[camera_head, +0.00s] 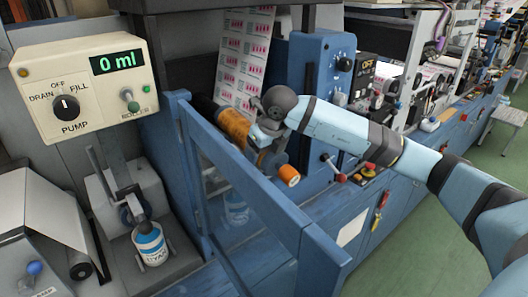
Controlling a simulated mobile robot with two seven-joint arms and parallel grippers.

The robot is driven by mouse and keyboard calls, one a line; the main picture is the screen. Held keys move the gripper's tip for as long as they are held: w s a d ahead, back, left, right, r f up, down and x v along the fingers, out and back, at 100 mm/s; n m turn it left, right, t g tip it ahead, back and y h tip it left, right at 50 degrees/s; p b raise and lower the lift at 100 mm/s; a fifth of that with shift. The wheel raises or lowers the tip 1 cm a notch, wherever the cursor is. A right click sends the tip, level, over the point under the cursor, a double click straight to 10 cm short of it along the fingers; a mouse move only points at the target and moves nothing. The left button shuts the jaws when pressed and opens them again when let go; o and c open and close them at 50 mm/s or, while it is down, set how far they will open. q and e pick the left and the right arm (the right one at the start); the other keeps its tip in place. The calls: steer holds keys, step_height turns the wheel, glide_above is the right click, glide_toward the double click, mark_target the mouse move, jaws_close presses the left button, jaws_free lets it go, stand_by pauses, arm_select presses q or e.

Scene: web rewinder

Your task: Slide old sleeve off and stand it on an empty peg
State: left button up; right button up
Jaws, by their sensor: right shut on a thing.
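My right arm reaches in from the right, and its gripper (262,136) is beside an orange-brown sleeve (234,124) on the rewinder, in front of the printed web. The gripper is shut on the sleeve; its fingertips are small and partly hidden. A short orange cylinder end (289,175) shows just below and right of the gripper; I cannot tell whether it belongs to the same sleeve. The sleeve's far end is hidden in the machine's shadow. I cannot make out an empty peg. My left gripper is not in view.
A blue-framed clear guard door (300,215) stands in front of the gripper. A printed web (245,58) hangs behind. Green floor (425,230) is open at right.

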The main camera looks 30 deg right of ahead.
mark_target(296, 173)
steer(key=shift+s+f, duration=0.2)
steer(key=shift+s, duration=0.25)
steer(key=shift+s+d+r, duration=0.1)
steer(key=shift+s+r, duration=0.05)
steer(key=shift+s, duration=0.55)
steer(key=shift+s+d+b, duration=0.1)
steer(key=shift+s+b, duration=0.55)
steer(key=shift+s, duration=0.75)
steer(key=shift+s+d+b, duration=0.15)
steer(key=shift+s+b, duration=0.5)
steer(key=shift+s, duration=1.05)
steer(key=shift+s+d+b, duration=0.15)
steer(key=shift+s+b, duration=0.5)
steer(key=shift+s, duration=1.4)
